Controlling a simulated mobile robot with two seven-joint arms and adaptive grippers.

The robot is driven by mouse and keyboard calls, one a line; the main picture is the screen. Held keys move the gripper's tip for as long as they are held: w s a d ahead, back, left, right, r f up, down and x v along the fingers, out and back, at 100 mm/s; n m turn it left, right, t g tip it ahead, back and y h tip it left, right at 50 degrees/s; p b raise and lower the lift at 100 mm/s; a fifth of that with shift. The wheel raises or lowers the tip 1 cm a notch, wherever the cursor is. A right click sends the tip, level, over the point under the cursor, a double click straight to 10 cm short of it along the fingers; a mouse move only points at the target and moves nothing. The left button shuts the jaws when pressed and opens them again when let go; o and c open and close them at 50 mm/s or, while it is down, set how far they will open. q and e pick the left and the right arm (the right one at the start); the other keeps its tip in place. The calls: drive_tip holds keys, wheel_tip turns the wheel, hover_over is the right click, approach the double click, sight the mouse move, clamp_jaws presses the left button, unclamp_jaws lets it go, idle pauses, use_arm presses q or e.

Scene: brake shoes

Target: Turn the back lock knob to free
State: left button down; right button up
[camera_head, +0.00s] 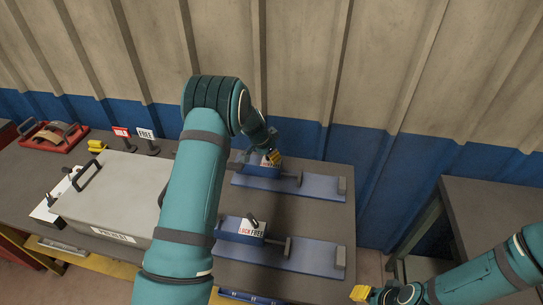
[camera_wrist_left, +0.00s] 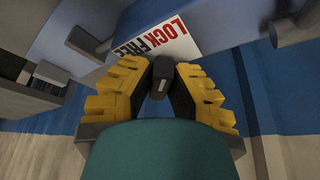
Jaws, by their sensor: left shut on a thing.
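The back lock knob (camera_wrist_left: 162,76) is dark and sits between the yellow fingers of my left gripper (camera_wrist_left: 162,84) in the left wrist view. The fingers are shut on it. The white label (camera_wrist_left: 162,40) beside it reads LOCK and FREE; which word the knob points to is unclear. In the head view my left gripper (camera_head: 272,156) is over the blue block (camera_head: 262,171) of the back fixture and hides the knob. My right gripper (camera_head: 364,293) is at the bottom right, off the table; its finger opening is unclear.
The front fixture (camera_head: 300,256) has its own dark knob (camera_head: 252,219) and LOCK/FREE label. A grey PREHEAT box (camera_head: 115,195) stands left. Red HOLD (camera_head: 121,132) and white FREE (camera_head: 146,134) signs stand behind it. A red tray (camera_head: 45,138) with brake shoes is far left.

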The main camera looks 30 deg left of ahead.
use_arm(q)
drive_tip(key=n+y, duration=0.1)
drive_tip(key=n, duration=0.1)
drive_tip(key=shift+d+n, duration=0.1)
drive_tip(key=shift+n, duration=0.2)
drive_tip(key=shift+n+y, duration=0.4)
drive_tip(key=shift+n, duration=0.5)
drive_tip(key=shift+n+y+p, duration=0.3)
drive_tip(key=shift+n+p, duration=0.25)
drive_tip(key=shift+n, duration=0.35)
drive_tip(key=n+y+p, duration=0.1)
drive_tip(key=n+p, duration=0.1)
drive_tip(key=n, duration=0.1)
drive_tip(key=shift+n, duration=0.3)
drive_tip(key=n+y, duration=0.1)
drive_tip(key=n, duration=0.1)
drive_tip(key=shift+n+y+p, duration=0.3)
drive_tip(key=shift+p, duration=0.1)
drive_tip(key=n, duration=0.2)
drive_tip(key=shift+f+n+g+y, duration=0.1)
drive_tip(key=shift+n+g+y, duration=0.2)
drive_tip(key=shift+g, duration=0.1)
drive_tip(key=shift+n+g, duration=0.5)
drive_tip(key=shift+n, duration=0.9)
